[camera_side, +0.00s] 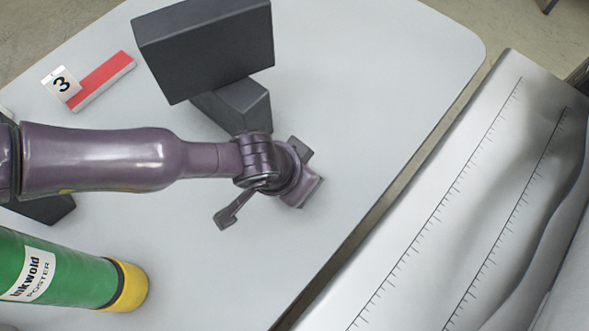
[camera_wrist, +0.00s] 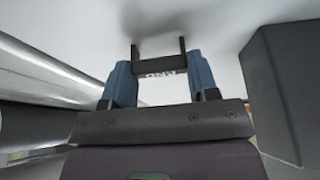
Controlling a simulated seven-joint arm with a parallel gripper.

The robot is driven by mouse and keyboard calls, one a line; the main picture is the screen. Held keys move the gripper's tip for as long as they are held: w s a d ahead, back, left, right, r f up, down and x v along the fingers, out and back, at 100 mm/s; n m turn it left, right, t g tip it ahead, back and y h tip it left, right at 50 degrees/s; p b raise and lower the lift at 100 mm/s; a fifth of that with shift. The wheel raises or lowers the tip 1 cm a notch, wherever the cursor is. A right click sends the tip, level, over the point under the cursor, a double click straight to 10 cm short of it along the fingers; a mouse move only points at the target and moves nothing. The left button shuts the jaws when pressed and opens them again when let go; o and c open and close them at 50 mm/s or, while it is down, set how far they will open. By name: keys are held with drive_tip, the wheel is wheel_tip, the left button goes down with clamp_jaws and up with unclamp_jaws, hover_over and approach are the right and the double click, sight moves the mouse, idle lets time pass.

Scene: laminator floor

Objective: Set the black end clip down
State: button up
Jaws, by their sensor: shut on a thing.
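The black end clip (camera_wrist: 160,65) shows in the wrist view as a dark U-shaped piece with two upright ends and a pale lettered strip at its near edge. My gripper (camera_wrist: 161,82) is shut on it, with one blue finger on each side. White tabletop with a soft shadow shows beyond the clip. In the side view my gripper (camera_side: 303,193) points down over the white table (camera_side: 375,110), right of the dark blocks. I cannot make out the clip clearly there, and whether it touches the table cannot be told.
Dark grey blocks (camera_side: 205,50) stand close behind my wrist. A red strip with a number 3 tag (camera_side: 103,80) lies at upper left. A green poster tube (camera_side: 70,275) with a yellow end lies at lower left. A metal bed with ruled scales (camera_side: 440,220) borders the table's right edge.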

drive_tip(key=o, duration=1)
drive_tip(key=shift+f, duration=0.1)
drive_tip(key=shift+c, duration=0.2)
drive_tip(key=v, duration=1.2)
